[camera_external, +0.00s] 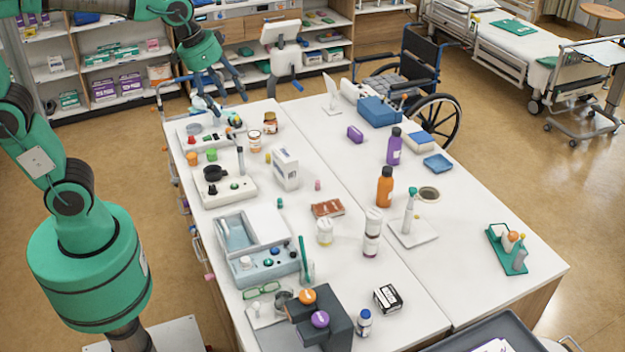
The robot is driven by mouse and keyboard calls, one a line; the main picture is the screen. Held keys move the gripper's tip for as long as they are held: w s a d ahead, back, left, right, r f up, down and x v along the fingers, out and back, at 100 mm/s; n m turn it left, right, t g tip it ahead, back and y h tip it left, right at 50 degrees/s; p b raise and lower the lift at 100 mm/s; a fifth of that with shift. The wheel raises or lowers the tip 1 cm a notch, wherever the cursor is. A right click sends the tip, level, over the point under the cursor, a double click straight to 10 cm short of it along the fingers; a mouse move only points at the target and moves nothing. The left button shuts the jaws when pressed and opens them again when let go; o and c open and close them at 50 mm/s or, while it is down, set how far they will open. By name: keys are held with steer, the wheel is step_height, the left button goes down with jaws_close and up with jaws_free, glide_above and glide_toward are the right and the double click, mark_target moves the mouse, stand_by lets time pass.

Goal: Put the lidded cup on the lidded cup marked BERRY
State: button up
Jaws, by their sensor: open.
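Two white lidded cups stand one on top of the other near the middle of the table. The upper cup (373,219) appears upright on the lid of the lower cup (371,245). The lower cup has a dark band near its base; no lettering is legible, so I cannot tell which is marked BERRY. Another white lidded container (324,233) with a yellowish label stands to their left, apart from them. My gripper (229,93) is open and looks empty, above the far left end of the table, well away from the cups.
A reddish-brown packet (328,208) lies behind the cups. A white stand with a green-topped brush (410,213) is to their right. An orange bottle (385,187) and a purple bottle (394,147) stand behind.

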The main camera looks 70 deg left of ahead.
steer(key=s+a+f, duration=0.1)
steer(key=s, duration=0.7)
steer(key=s+a+f+t, duration=0.1)
steer(key=s+f, duration=0.1)
steer(key=s, duration=0.7)
steer(key=shift+s+a+f+t, duration=0.15)
steer(key=shift+a+f+t, duration=0.05)
steer(key=shift+f+t, duration=0.1)
steer(key=shift+f, duration=0.1)
step_height(320, 180, down, 16)
steer(key=b, duration=1.6)
steer(key=shift+c, duration=0.3)
steer(key=c, duration=0.6)
steer(key=shift+o, duration=0.2)
